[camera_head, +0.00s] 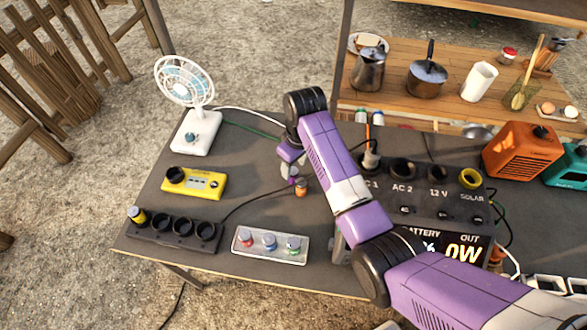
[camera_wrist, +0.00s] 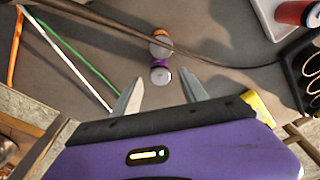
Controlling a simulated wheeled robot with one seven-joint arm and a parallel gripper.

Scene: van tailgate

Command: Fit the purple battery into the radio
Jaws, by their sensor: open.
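A purple-banded battery (camera_wrist: 160,68) stands on the dark table just ahead of my open, empty gripper (camera_wrist: 162,88), roughly centred between the fingertips. An orange-topped battery (camera_wrist: 159,44) is right beyond it. In the head view my gripper (camera_head: 290,170) points down and largely hides the purple battery (camera_head: 292,181); the orange-topped battery (camera_head: 301,188) stands beside it. I cannot tell for sure which device is the radio: a yellow box (camera_head: 205,184) with a dark round socket lies at left, and an orange box (camera_head: 522,152) with a front grille stands at right.
A black holder (camera_head: 180,230) with several round wells has a yellow-topped battery (camera_head: 138,215) at its left end. A grey tray (camera_head: 239,244) holds coloured items. A white fan (camera_head: 195,135) stands at back left. A black power station (camera_head: 410,215) sits under my arm. Cables cross the table.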

